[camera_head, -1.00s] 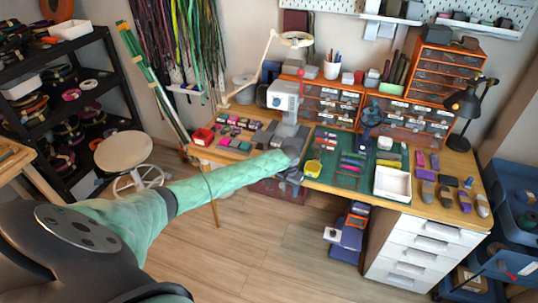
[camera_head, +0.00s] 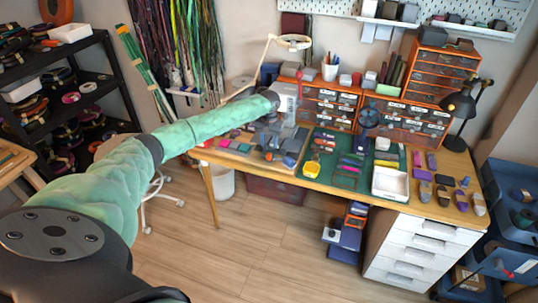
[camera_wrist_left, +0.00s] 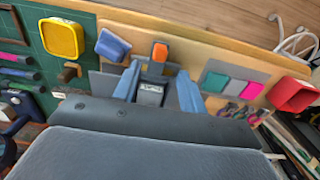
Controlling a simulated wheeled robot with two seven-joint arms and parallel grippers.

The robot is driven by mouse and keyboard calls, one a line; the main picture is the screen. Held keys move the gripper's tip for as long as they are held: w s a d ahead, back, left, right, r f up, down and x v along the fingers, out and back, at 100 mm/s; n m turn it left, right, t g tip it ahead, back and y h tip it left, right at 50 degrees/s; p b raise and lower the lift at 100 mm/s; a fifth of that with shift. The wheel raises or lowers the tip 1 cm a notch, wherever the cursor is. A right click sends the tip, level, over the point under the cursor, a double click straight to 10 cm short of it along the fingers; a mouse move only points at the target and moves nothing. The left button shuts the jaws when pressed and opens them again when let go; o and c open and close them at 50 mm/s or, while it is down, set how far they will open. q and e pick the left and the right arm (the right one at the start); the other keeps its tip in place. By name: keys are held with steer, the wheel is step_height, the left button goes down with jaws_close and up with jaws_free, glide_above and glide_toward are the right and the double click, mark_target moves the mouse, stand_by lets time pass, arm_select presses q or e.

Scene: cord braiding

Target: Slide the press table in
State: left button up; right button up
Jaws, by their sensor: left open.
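The white press (camera_head: 287,92) stands at the back of the workbench, partly hidden by my left arm. A grey plate, which looks like the press table (camera_head: 268,158), lies low in front of it. In the left wrist view an orange block (camera_wrist_left: 160,52) sits at its front end, and a grey labelled block (camera_wrist_left: 150,93) lies nearer the camera. My left gripper (camera_wrist_left: 159,76) points down over the plate with its two blue-grey fingers apart. The orange block is just beyond the fingertips, and I cannot tell whether they touch anything. My right gripper is not in view.
A blue block (camera_wrist_left: 112,45) and a yellow container (camera_wrist_left: 62,38) lie to one side, the container on the green mat (camera_head: 337,176). A red box (camera_wrist_left: 292,94) is on the other side. Orange drawer units (camera_head: 332,103) stand behind.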

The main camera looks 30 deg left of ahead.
mark_target(269, 154)
arm_select(q)
step_height(269, 154, down, 6)
steer(key=shift+f+p, duration=0.1)
steer(key=shift+p, duration=1.1)
steer(key=shift+f, duration=0.6)
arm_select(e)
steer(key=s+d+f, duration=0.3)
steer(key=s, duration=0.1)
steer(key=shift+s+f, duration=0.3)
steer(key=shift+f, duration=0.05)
